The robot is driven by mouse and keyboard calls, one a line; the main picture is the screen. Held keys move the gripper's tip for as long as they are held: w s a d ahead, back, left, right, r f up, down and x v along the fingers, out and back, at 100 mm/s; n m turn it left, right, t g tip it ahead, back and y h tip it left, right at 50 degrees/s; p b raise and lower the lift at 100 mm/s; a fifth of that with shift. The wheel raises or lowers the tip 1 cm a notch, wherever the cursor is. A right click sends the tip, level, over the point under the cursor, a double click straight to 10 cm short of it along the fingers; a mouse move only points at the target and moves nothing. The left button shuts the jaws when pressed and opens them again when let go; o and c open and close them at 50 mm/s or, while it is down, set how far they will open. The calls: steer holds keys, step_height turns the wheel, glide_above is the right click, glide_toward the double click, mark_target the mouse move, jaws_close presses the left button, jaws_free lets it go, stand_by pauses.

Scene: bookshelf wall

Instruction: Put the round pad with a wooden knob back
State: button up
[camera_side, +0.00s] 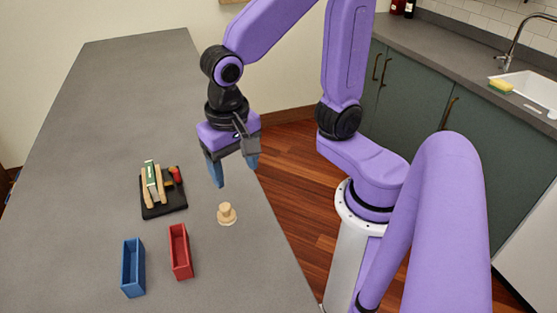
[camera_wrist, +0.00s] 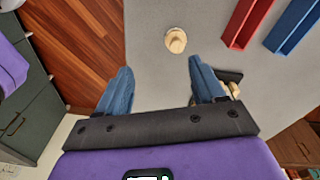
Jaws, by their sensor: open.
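The round pad with a wooden knob (camera_side: 227,214) stands upright on the grey counter, near its right edge. It is pale wood-coloured, a flat disc with a knob on top. It also shows in the wrist view (camera_wrist: 176,41), beyond the fingertips and a little right of centre. My gripper (camera_side: 235,175) is open and empty, above the counter and behind the pad in the side view. Its two blue fingers are spread apart in the wrist view (camera_wrist: 162,80). Neither finger touches the pad.
A black tray (camera_side: 175,205) holding wooden pieces, a green item and a red item sits left of the pad. A red open box (camera_side: 181,252) and a blue open box (camera_side: 133,268) stand nearer the front.

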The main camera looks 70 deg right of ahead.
steer(key=s+d+n+y, duration=0.1)
steer(key=s+d+n, duration=0.5)
steer(key=n, duration=1.1)
steer(key=s+f, duration=0.1)
steer(key=s, duration=0.2)
steer(key=shift+s+d+n, duration=0.15)
steer(key=shift+d+n, duration=0.1)
steer(key=shift+n, duration=0.15)
stand_by(0.7)
